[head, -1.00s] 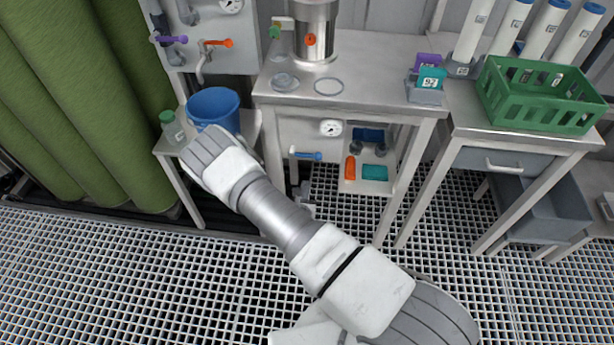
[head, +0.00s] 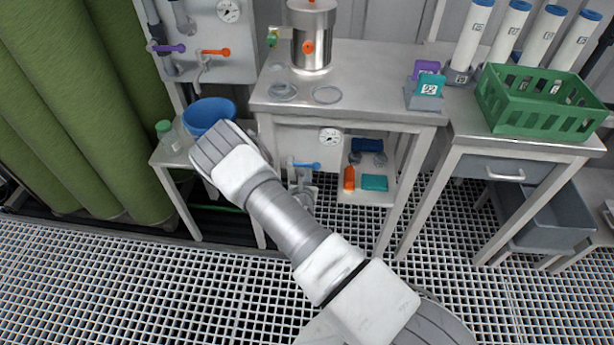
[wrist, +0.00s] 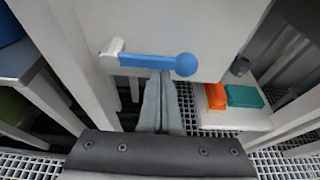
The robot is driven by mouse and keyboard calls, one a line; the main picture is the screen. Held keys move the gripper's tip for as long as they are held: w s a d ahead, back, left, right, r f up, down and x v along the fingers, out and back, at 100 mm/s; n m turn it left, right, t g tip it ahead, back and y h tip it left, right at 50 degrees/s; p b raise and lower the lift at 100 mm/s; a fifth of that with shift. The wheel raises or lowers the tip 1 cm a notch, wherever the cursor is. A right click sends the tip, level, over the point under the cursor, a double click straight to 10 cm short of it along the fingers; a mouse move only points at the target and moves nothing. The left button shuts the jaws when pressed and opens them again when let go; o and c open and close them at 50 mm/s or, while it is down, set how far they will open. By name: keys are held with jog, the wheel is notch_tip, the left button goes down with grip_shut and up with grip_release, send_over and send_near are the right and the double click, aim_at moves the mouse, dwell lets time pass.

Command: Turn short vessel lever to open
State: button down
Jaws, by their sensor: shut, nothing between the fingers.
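A blue lever (head: 304,165) with a ball end sits on the pale panel under the table that bears a steel vessel (head: 313,40). In the wrist view the blue lever (wrist: 150,61) lies nearly level, with its light pivot (wrist: 112,50) at the left and its ball at the right. My gripper (wrist: 162,78) is shut and empty, with its fingertips at the lower edge of the lever's middle. I cannot tell whether they touch it. In the head view my fingers cannot be made out clearly.
A pressure gauge (head: 329,137) is right of the lever. A blue bucket (head: 207,113) stands on a side table at left. Table legs flank the lever area.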

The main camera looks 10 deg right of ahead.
jog(key=shift+d+r+n+h+p, duration=0.1)
jog(key=shift+r+n+h+p, duration=0.2)
jog(key=shift+r+n+p, duration=0.25)
dwell(0.5)
jog(key=shift+r+n+h, duration=0.4)
jog(key=shift+n, duration=0.15)
jog(key=r+n, duration=0.1)
jog(key=r+n+h+p, duration=0.1)
jog(key=n, duration=0.1)
jog(key=shift+w+a+g+h, duration=0.1)
jog(key=shift+a+g+h, duration=0.2)
jog(key=shift+a, duration=0.05)
jog(key=shift+w+a+r+n+h, duration=0.1)
jog(key=shift+a+r+n+h, duration=0.15)
jog(key=shift+n, duration=0.35)
jog(key=shift+a+r+n+h, duration=0.1)
jog(key=shift+r+n+h, duration=0.2)
jog(key=shift+n, duration=0.3)
jog(key=n, duration=0.1)
jog(key=a+r+n+h, duration=0.1)
jog(key=n+b, duration=0.1)
jog(key=shift+w+a+r+n+t+h, duration=0.25)
jog(key=shift+a+n+t, duration=0.05)
jog(key=shift+t, duration=0.1)
jog(key=shift+a+r+n, duration=0.15)
jog(key=shift+n, duration=0.15)
jog(key=shift+w+a+r, duration=0.2)
jog(key=shift+a, duration=0.4)
